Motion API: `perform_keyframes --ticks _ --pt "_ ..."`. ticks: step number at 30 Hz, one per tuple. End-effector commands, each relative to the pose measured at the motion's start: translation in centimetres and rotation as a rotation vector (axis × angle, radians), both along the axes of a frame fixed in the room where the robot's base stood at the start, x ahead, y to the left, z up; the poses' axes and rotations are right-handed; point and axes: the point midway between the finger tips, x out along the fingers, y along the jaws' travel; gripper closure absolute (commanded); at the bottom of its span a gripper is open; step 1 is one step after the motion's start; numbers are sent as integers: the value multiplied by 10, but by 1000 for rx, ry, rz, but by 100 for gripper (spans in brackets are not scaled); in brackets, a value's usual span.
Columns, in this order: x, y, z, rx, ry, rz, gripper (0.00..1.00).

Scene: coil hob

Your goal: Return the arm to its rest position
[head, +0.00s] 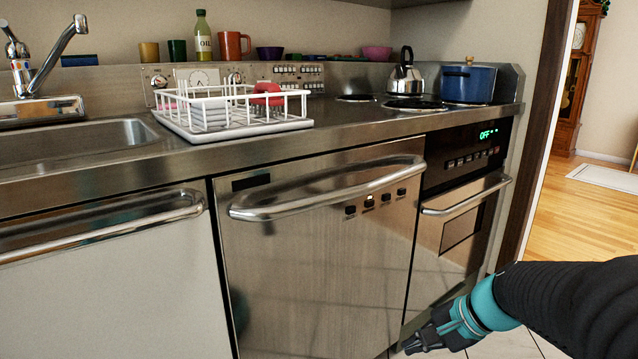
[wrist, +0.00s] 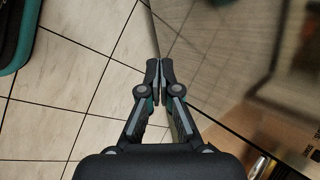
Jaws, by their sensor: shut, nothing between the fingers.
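My gripper (head: 412,345) is low at the bottom right of the head view, in front of the lower part of the oven and dishwasher fronts. In the wrist view my gripper (wrist: 160,68) has its fingertips together, with nothing between them. It hangs over the pale floor tiles (wrist: 85,75), beside a shiny metal front (wrist: 220,70). My arm comes in from the right edge of the head view. Whether the fingertips touch the metal front I cannot tell.
The dishwasher (head: 310,260) has a bar handle (head: 320,192) sticking out. The oven (head: 465,215) has another handle (head: 465,195). Above, the counter carries a dish rack (head: 235,108), a kettle (head: 405,75) and a blue pot (head: 468,82). Open floor lies at the right.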

Motion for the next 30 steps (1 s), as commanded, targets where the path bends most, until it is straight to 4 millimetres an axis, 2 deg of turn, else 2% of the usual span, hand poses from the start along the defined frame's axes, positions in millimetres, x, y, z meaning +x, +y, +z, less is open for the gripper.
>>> perform_keyframes --ticks 1,6,13,18,22,30 --pt "-19 3 7 -102 -21 95 100" --pt "-72 -4 19 -444 -86 417 100" --pt "-119 -11 57 -789 -189 705 100" --pt "-137 2 86 -876 -286 773 100" --pt "-142 13 104 -892 -350 791 100" --pt "-142 18 106 -891 -364 806 100"
